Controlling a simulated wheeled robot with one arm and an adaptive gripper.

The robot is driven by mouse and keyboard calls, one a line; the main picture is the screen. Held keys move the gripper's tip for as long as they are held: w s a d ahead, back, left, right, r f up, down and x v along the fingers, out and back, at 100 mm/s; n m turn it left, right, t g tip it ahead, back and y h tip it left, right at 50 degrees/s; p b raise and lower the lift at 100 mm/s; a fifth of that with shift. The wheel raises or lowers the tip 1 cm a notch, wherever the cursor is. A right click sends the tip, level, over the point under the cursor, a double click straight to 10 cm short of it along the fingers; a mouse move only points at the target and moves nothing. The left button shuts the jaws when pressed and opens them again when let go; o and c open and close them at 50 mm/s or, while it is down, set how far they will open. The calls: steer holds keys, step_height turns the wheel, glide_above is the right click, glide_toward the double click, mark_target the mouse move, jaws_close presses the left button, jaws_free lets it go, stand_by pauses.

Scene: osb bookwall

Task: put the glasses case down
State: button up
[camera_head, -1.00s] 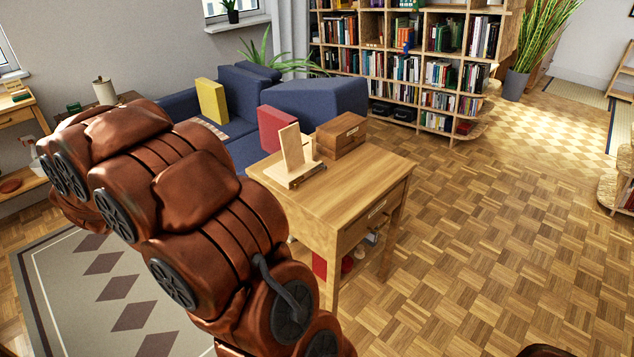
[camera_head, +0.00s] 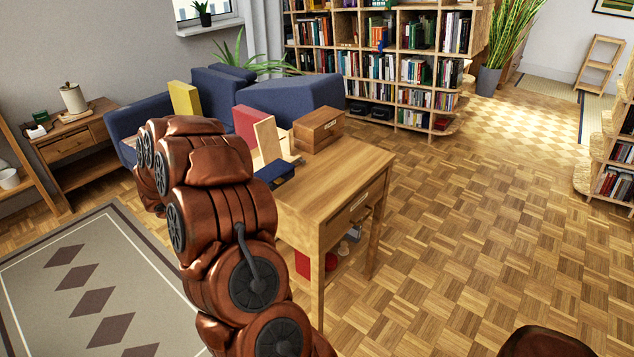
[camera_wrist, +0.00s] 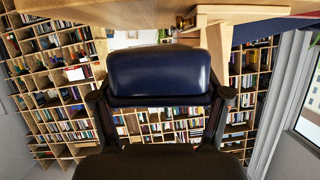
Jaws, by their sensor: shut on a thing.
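The dark blue glasses case (camera_wrist: 160,72) is held between the two fingers of my gripper (camera_wrist: 160,97), which are shut on its sides. In the head view the case (camera_head: 275,172) shows beside my arm, at the left part of the wooden table (camera_head: 335,178), in front of a pale wooden stand (camera_head: 266,138). I cannot tell whether the case touches the table or hovers just above it. My gripper is hidden behind my arm in the head view.
The table's front right part is clear. A blue sofa (camera_head: 290,100) with a red cushion (camera_head: 245,124) is behind the table. Bookshelves (camera_head: 405,60) line the back.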

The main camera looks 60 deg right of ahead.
glide_above(305, 195)
steer(key=shift+w+a+f, duration=0.2)
steer(key=shift+w+f, duration=0.05)
steer(key=shift+f, duration=0.25)
steer(key=shift+s+d+f, duration=0.1)
steer(key=shift+f, duration=0.8)
steer(key=shift+s+d+f, duration=0.1)
steer(key=shift+f, duration=0.8)
steer(key=shift+f, duration=0.2)
steer(key=o, duration=1.5)
steer(key=shift+r, duration=0.2)
steer(key=v, duration=1.2)
